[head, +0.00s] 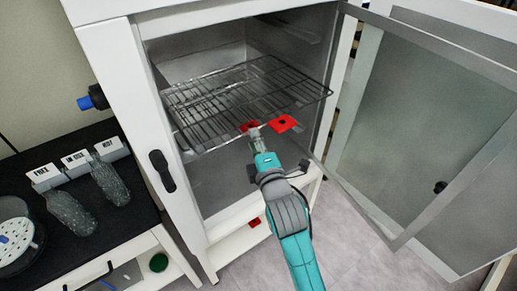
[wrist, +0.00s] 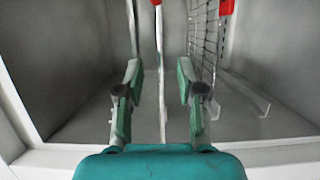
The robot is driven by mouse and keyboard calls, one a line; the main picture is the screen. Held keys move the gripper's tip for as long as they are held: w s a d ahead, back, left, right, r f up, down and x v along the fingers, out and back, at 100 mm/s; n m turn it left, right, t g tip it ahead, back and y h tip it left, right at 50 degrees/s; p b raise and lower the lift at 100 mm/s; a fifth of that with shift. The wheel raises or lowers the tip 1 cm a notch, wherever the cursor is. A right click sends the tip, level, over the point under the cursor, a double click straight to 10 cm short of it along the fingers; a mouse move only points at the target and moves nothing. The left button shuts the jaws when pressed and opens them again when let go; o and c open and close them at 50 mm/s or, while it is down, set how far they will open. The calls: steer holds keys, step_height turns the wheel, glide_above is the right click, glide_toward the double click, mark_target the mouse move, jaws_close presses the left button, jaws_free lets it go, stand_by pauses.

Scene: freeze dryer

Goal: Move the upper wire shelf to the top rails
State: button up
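A grey wire shelf (head: 240,88) lies across the open freeze dryer chamber in the head view, roughly level. My gripper (head: 253,133) is just in front of and below its front edge. A red tab (head: 284,124) with a dark hole shows right of my gripper, and another red patch (head: 250,126) is partly hidden behind the fingertips. In the wrist view my gripper (wrist: 159,78) is open. A thin edge-on bar or shelf edge (wrist: 160,50) lies between the fingers with space on both sides. A wire grid (wrist: 204,40) shows beyond the right finger. I cannot tell which shelf each is.
The dryer door (head: 430,120) stands wide open at the right. A black latch (head: 162,170) is on the left front frame. A side bench (head: 110,200) at the left holds bottles and labelled blocks. Pale rail-like brackets (wrist: 250,96) show on the chamber wall.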

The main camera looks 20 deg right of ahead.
mark_target(248, 124)
steer(key=w, duration=0.7)
steer(key=shift+w, duration=0.2)
jaws_close()
